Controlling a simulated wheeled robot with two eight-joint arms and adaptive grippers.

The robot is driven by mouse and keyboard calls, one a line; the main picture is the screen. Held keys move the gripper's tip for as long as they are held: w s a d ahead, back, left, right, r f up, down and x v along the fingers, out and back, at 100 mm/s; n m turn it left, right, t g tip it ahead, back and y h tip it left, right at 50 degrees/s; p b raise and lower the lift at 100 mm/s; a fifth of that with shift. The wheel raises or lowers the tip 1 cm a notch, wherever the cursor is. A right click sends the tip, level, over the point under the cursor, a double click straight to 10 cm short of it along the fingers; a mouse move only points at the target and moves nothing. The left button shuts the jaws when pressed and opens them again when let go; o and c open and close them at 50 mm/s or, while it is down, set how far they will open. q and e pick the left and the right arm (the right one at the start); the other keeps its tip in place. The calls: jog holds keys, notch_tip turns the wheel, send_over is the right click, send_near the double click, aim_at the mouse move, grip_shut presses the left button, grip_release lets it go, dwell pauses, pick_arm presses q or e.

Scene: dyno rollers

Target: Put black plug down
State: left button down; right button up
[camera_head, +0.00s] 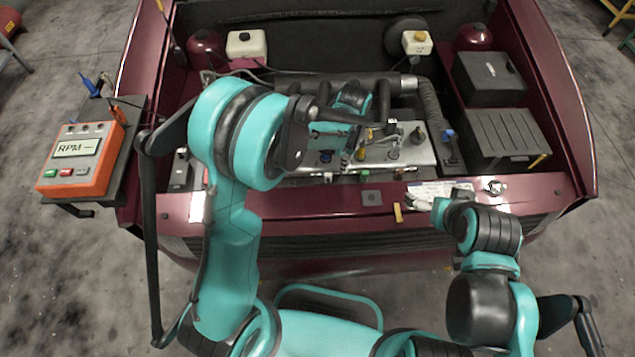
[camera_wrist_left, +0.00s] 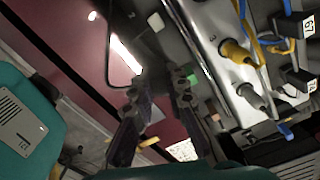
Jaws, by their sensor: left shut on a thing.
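My left gripper (camera_wrist_left: 158,92) is low over the front of the engine bay in the left wrist view, its two dark fingers close to the silver engine cover (camera_wrist_left: 205,45). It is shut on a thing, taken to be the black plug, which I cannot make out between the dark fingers. On the cover stand a yellow plug (camera_wrist_left: 235,50) and a grey plug (camera_wrist_left: 250,95). My right gripper (camera_head: 425,202) is over the front panel at right, too small and mixed with white parts to tell its jaws.
An orange RPM meter (camera_head: 82,158) stands on a dark side shelf at left. Black boxes (camera_head: 500,138) fill the bay's right side. The maroon front panel (camera_head: 330,205) runs between me and the engine.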

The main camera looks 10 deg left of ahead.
pick_arm(q)
jog(key=a+f+b, duration=0.1)
jog(key=a+f, duration=0.1)
jog(key=a, duration=0.1)
jog(key=a+f+b, duration=0.1)
jog(key=a+f, duration=0.1)
jog(key=a, duration=0.2)
jog(key=a+f+b, duration=0.1)
jog(key=a+f, duration=0.2)
jog(key=shift+a+b, duration=0.35)
jog(key=shift+a, duration=0.05)
jog(key=shift+a+f, duration=0.1)
jog(key=shift+a, duration=0.05)
notch_tip(320, 180, down, 4)
jog(key=shift+r+b, duration=0.1)
jog(key=shift+b, duration=0.95)
jog(key=c, duration=1.5)
grip_release()
